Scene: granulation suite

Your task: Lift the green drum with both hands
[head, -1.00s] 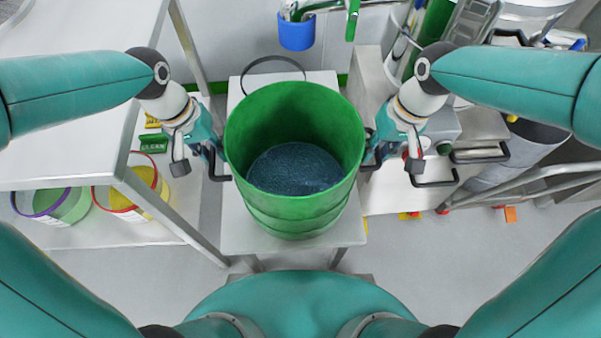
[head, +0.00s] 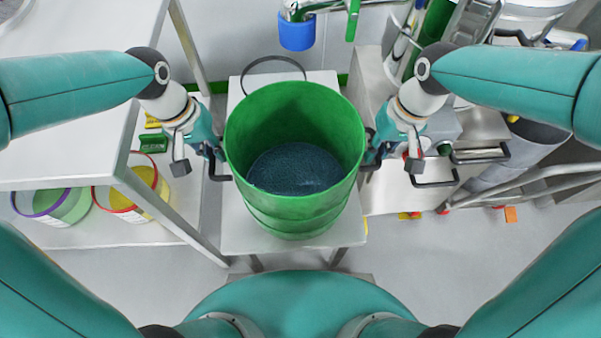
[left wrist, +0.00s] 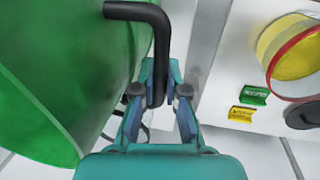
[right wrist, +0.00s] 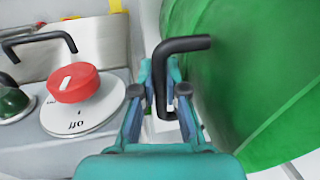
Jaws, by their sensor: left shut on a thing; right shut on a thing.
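The green drum (head: 295,205) is upright and open-topped, with dark blue granular material (head: 295,168) inside. It stands over a pale stand; whether its base touches is hidden. My left gripper (head: 217,160) is at its left side, shut on a black bar handle (left wrist: 158,50), seen in the left wrist view. My right gripper (head: 372,158) is at its right side, shut on the other black handle (right wrist: 185,45), seen in the right wrist view. The drum wall also shows beside each gripper, in the left wrist view (left wrist: 60,70) and right wrist view (right wrist: 240,80).
The pale stand (head: 235,232) is under the drum. A white table (head: 70,150) is at left, with colour-rimmed tubs (head: 135,190) on its lower shelf. A metal machine (head: 395,195) stands close at right, with a red knob (right wrist: 75,84). A blue cup-like part (head: 297,32) hangs behind.

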